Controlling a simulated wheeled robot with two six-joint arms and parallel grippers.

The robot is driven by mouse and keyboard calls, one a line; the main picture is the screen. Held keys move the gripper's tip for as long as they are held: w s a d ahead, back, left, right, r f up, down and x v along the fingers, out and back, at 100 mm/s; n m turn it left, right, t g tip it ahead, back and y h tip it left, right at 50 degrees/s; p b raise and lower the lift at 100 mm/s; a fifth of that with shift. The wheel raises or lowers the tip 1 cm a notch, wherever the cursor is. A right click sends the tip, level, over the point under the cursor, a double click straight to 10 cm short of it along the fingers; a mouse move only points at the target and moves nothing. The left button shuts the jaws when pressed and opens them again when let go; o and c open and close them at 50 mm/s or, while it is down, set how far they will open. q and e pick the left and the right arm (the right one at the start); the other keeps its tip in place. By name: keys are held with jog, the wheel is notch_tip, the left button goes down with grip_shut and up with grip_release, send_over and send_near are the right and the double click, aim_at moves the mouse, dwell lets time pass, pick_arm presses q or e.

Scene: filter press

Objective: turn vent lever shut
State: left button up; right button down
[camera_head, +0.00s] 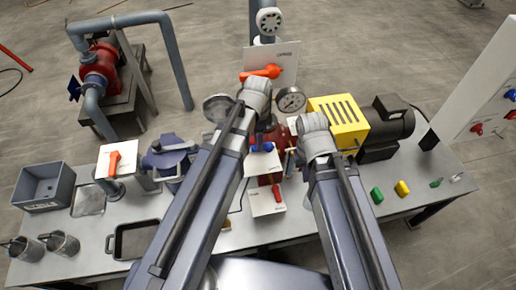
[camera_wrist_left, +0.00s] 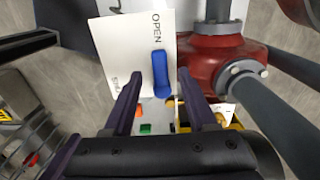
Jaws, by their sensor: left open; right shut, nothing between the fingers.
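The blue lever (camera_wrist_left: 161,74) sits on a white plate (camera_wrist_left: 118,45) in the left wrist view. One end points toward the word OPEN; another word at the plate's left edge is hard to read. In the head view the blue lever (camera_head: 262,147) shows just right of my left arm. My left gripper (camera_wrist_left: 158,78) is open, its two fingers appearing on either side of the lever; contact is not visible. My right gripper (camera_head: 291,160) is shut and empty, mostly hidden by its wrist, right of the blue lever.
A red lever (camera_head: 277,192) is on a white plate below. An orange lever (camera_head: 262,71) is on a plate behind, another (camera_head: 115,160) at left. A gauge (camera_head: 291,100) and yellow guard (camera_head: 338,119) stand at right. A tray (camera_head: 135,240) and bin (camera_head: 44,186) are left.

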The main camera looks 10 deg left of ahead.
pick_arm(q)
jog(key=shift+f+b, duration=0.95)
jog(key=shift+f, duration=0.55)
pick_arm(e)
notch_tip(320, 180, down, 3)
jog(key=shift+r, duration=0.1)
pick_arm(q)
jog(key=shift+c, duration=0.4)
grip_shut()
